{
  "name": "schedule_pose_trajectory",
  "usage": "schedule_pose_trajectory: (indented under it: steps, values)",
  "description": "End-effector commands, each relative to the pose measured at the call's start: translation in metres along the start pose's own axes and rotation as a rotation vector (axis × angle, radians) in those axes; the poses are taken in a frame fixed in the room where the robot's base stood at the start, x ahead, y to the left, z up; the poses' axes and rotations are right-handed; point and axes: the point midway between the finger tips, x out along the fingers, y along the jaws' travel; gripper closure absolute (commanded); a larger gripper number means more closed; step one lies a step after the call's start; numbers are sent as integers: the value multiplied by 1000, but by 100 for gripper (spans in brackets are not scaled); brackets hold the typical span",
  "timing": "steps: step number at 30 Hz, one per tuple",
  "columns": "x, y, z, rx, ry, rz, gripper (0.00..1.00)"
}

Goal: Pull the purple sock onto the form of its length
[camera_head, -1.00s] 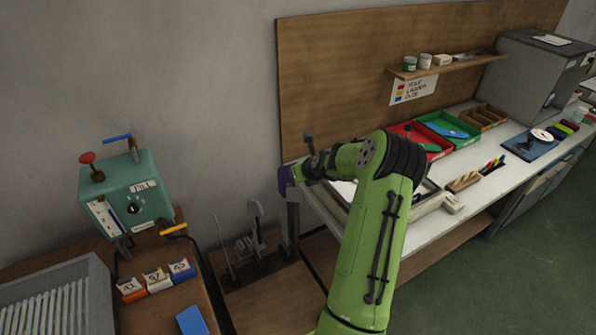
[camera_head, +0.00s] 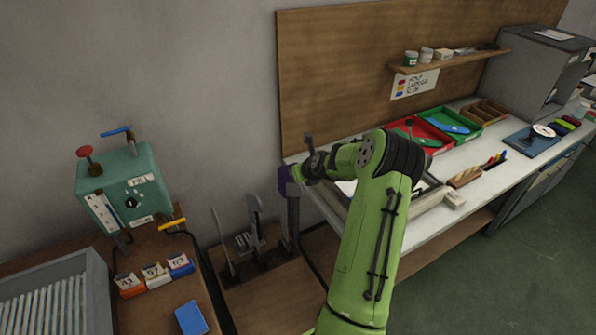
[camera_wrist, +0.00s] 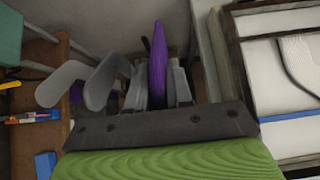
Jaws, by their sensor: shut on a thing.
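The purple sock (camera_head: 285,180) is at the top of the rightmost grey form (camera_head: 293,215) on the low rack in the head view. My gripper (camera_head: 299,173) is shut on the sock and reaches it from the right. In the wrist view the sock (camera_wrist: 158,55) stands as a narrow purple strip between the grey fingers (camera_wrist: 158,88). I cannot tell how far it covers the form. Two other grey forms, the left one (camera_head: 224,243) and the middle one (camera_head: 255,220), are bare. They show at the left of the wrist view (camera_wrist: 60,84) (camera_wrist: 102,82).
A teal machine (camera_head: 130,190) stands left, with numbered blocks (camera_head: 155,274) and a blue block (camera_head: 191,318) before it. The white worktable (camera_head: 407,235) with red (camera_head: 440,148) and green (camera_head: 470,118) trays lies right of the rack, its edge close to my gripper.

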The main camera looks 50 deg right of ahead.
Motion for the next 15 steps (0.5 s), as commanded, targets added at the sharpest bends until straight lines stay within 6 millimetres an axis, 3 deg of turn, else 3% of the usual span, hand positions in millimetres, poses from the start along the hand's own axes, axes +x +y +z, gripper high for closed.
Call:
schedule_pose_trajectory:
  steps: [15]
  values:
    - [10, 0, -10, 0, 0, 0, 100]
